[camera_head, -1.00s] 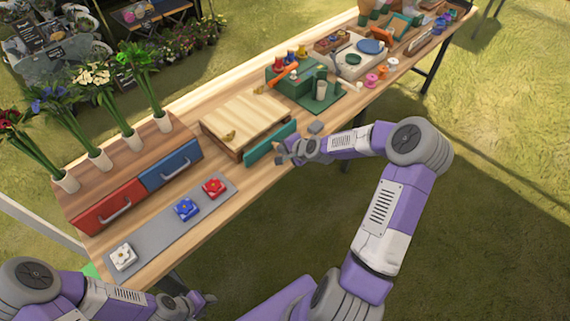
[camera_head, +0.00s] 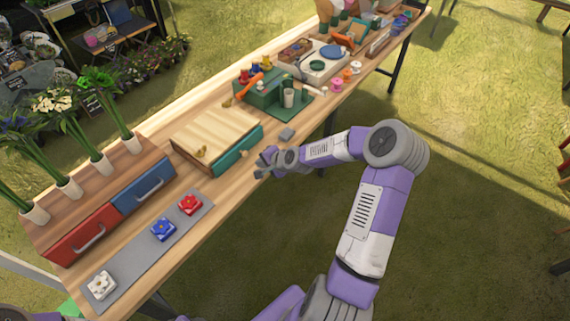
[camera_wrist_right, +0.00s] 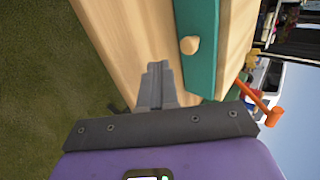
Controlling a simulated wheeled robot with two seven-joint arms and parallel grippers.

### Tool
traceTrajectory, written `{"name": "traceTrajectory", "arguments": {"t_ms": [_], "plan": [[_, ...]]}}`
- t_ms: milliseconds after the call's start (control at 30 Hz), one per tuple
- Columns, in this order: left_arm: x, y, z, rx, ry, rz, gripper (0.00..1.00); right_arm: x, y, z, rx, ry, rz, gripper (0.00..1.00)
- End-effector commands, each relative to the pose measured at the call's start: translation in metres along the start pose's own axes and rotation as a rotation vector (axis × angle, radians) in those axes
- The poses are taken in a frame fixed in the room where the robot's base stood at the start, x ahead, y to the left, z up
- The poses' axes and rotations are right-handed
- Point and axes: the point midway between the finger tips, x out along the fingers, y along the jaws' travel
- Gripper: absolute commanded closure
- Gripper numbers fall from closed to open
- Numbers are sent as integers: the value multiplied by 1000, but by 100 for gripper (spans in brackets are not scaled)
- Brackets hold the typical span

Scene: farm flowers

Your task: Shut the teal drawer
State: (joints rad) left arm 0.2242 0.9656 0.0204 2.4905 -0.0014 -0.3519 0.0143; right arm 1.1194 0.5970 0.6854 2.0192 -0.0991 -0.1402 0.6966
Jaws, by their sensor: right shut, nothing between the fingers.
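The teal drawer (camera_head: 236,151) is in the front side of a low wooden box (camera_head: 215,132) on the table. Its front sits close along the box's edge; I cannot tell whether a small gap is left. In the right wrist view the teal front (camera_wrist_right: 197,60) runs down the middle, with a round wooden knob (camera_wrist_right: 189,45) on it. My right gripper (camera_head: 262,164) is shut and empty, just in front of the drawer at the table's edge. Its closed fingers (camera_wrist_right: 158,70) point along the front, beside the knob and apart from it. My left gripper is out of view.
A red drawer (camera_head: 83,236) and a blue drawer (camera_head: 144,187) are in a wooden unit at left. A grey mat (camera_head: 143,255) holds flower blocks. A small grey block (camera_head: 286,134) lies right of the box. A green case (camera_head: 262,93) stands behind it.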

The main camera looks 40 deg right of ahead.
Motion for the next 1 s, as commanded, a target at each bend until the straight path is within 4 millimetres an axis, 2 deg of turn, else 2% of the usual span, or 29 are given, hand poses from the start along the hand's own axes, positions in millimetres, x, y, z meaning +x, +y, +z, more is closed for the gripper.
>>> {"name": "traceTrajectory", "arguments": {"t_ms": [33,200,500,700,1000], "plan": [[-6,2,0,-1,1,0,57,-14,-3,-2,-1,6,-1,100],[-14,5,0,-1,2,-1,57,-44,-4,-1,-2,4,0,100],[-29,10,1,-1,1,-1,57,-82,-3,0,0,1,1,100],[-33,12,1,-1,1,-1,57,-91,-2,0,-2,1,1,100],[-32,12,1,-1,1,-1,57,-89,-1,4,-7,-7,2,100]]}}
